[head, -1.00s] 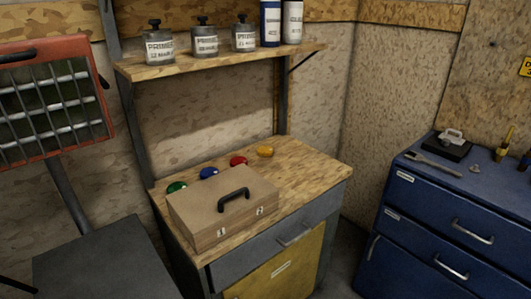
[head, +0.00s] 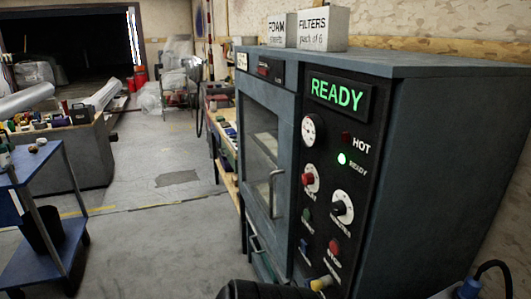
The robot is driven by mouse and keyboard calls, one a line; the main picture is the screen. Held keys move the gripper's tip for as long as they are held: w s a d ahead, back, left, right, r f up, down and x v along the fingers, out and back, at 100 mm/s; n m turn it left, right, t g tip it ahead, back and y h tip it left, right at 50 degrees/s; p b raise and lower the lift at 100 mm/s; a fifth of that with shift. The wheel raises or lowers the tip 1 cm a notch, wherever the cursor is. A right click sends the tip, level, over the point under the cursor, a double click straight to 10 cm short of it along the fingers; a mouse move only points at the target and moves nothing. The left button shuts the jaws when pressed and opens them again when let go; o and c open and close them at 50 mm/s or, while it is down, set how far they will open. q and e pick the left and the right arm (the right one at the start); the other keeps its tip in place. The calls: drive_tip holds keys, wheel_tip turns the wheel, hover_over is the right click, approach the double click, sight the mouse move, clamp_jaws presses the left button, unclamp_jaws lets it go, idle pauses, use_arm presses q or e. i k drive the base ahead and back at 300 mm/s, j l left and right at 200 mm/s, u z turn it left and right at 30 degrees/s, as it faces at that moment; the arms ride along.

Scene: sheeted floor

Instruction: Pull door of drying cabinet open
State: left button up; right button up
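The drying cabinet (head: 430,150) is a blue-grey box standing at the right in the head view. Its door (head: 285,130) has a glass window, and a vertical metal handle (head: 277,193) stands at the door's right side. The door looks shut. Right of it is a black control panel with a lit green READY sign (head: 337,95), a gauge, knobs and buttons. Neither gripper is in view. A dark rounded shape at the bottom edge hides the lowest part of the cabinet front; I cannot tell what it is.
A cluttered table lies beyond the cabinet. The floor (head: 150,245) before the cabinet is clear.

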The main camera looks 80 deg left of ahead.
sight(287, 104)
drive_tip(key=u, duration=2.8)
